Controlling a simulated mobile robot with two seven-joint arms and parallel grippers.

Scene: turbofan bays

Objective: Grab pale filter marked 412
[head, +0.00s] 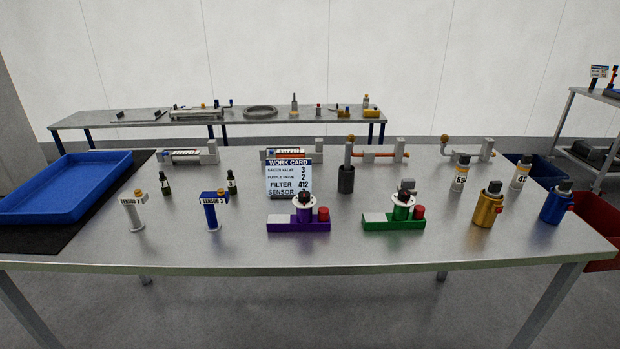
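Two pale cylindrical filters with dark caps stand upright at the right of the metal table (350,256). The right one (520,174) shows a label that reads "41", with the rest turned out of sight. The left one (459,175) shows "59" on its label. A work card (290,178) stands at the middle of the table and lists filter 412. Neither of my grippers is in view.
In front of the filters stand a gold canister (488,208) and a blue canister (557,205). Green (395,221) and purple (299,222) valve units, sensor posts (211,212) and a blue tray (65,187) stand further left. Red (597,222) and blue bins sit beyond the right edge.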

